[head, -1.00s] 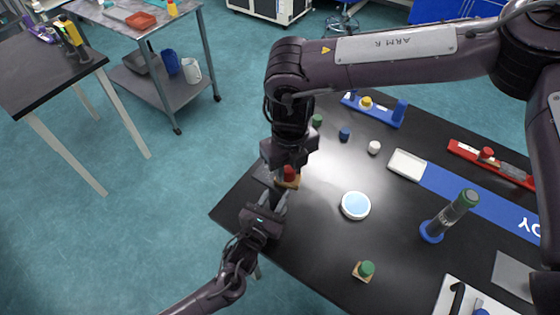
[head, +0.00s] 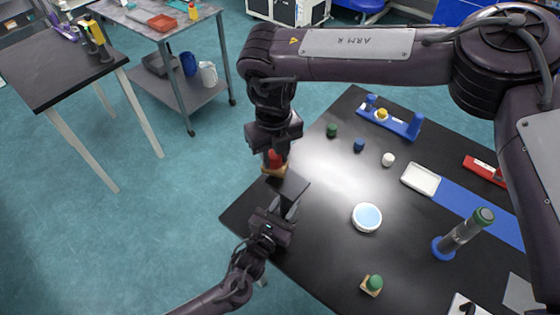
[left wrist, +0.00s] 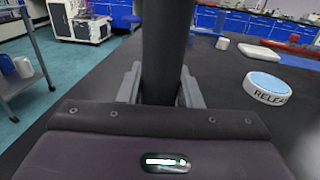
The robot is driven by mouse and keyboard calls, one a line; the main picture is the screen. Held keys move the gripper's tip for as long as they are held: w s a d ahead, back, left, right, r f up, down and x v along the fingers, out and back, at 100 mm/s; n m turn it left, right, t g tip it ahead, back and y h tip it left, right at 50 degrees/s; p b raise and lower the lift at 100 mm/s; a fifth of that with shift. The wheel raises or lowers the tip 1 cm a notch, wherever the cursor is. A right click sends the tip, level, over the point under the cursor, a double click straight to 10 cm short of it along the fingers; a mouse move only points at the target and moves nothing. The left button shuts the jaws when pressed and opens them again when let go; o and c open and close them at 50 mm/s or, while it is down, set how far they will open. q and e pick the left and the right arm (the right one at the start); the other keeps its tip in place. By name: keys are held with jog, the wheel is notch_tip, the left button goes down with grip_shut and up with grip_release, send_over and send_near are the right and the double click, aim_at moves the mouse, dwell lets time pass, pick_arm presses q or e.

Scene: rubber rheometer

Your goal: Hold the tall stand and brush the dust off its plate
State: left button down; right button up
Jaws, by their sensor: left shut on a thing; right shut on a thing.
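The tall stand is a dark post with a flat dark square plate (head: 290,188) on top, at the near left corner of the black table. My left gripper (head: 283,212) is shut on its post, below the plate. In the left wrist view the dark post (left wrist: 165,50) runs upright between the two fingers. My right gripper (head: 274,148) points down and is shut on a brush (head: 274,163) with a red handle and a tan lower part. The brush is at the plate's far left edge; I cannot tell whether it touches. No dust can be made out.
A round white dish with a pale blue top (head: 367,217) lies right of the stand, also in the left wrist view (left wrist: 270,88). A green-knobbed block (head: 372,285), a blue-based cylinder (head: 462,235) and a white tray (head: 421,179) stand further right. Floor is open at left.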

jog(key=shift+r, duration=3.2)
pick_arm(q)
jog(key=c, duration=0.9)
grip_release()
jog(key=shift+c, duration=0.2)
